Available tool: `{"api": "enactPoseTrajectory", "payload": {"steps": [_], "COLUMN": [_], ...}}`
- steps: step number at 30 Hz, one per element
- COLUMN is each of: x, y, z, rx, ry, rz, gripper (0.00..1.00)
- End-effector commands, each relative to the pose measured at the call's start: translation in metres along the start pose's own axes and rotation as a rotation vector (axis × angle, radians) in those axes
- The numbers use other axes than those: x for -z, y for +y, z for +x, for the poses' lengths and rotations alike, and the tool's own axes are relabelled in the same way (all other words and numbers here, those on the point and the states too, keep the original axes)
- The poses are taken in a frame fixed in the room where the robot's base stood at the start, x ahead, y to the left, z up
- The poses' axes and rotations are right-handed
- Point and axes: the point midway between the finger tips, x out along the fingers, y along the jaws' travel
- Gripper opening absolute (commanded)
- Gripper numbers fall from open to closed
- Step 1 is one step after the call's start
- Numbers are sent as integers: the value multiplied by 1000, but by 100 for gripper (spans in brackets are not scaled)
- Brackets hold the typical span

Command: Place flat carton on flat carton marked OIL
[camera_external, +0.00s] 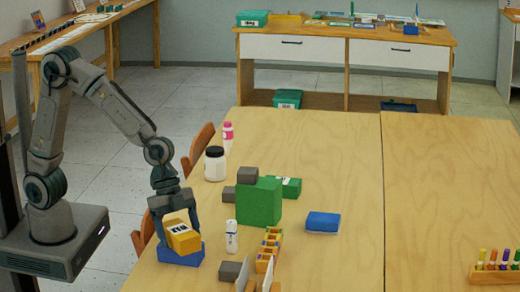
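A yellow flat carton (184,238) with a white label with dark lettering is at my gripper (178,220), near the table's left edge. The fingers come down at its sides and appear closed on it. The carton is tilted. It is directly over a blue flat box (180,255); I cannot tell whether they touch. The lettering is too small to read surely. A green flat carton (291,187) with a white label lies behind the large green block; its marking is unreadable. Another blue flat carton (323,222) lies alone to the right.
Close right of my gripper stand a white bottle (231,237) and a large green block (260,203). Grey blocks (247,175), a dark-lidded jar (215,164), a pink-topped bottle (228,135) and a yellow-orange rack (268,250) are nearby. The table's middle right is clear.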

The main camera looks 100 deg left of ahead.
Motion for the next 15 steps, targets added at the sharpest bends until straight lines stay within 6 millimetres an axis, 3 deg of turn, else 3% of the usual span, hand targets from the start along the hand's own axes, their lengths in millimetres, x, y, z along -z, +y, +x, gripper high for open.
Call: {"api": "enactPoseTrajectory", "payload": {"steps": [9, 15], "x": [2, 3], "y": [0, -1], "z": [-6, -46], "rx": [0, 3], "ry": [0, 5], "rz": [0, 0], "gripper": [76, 76]}}
